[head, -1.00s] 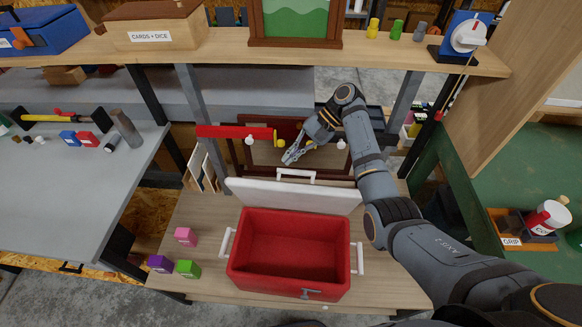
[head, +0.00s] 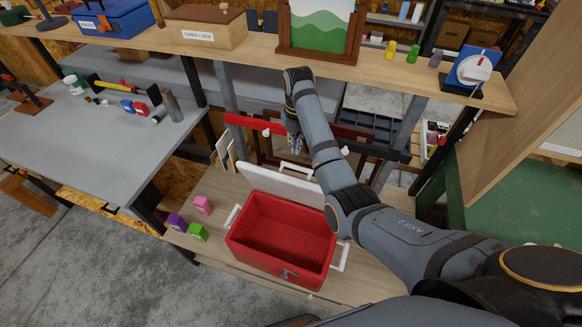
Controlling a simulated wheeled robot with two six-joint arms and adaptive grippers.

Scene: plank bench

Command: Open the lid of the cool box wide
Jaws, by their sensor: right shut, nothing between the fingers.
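The red cool box (head: 281,238) stands on the low plank bench with its inside open to view and empty. Its white lid (head: 281,184) is swung up and tilted back behind the box, with a white handle at its far edge. My right gripper (head: 295,148) is above and behind the lid, shut and empty, apart from the lid as far as I can see. My right forearm partly covers the lid's right end. My left gripper is not in view.
Pink (head: 203,205), purple (head: 176,223) and green (head: 197,232) blocks stand left of the box. A shelf (head: 350,70) with boxes and a picture runs behind. A red bar (head: 250,125) lies near my gripper. A grey table (head: 100,150) is at left.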

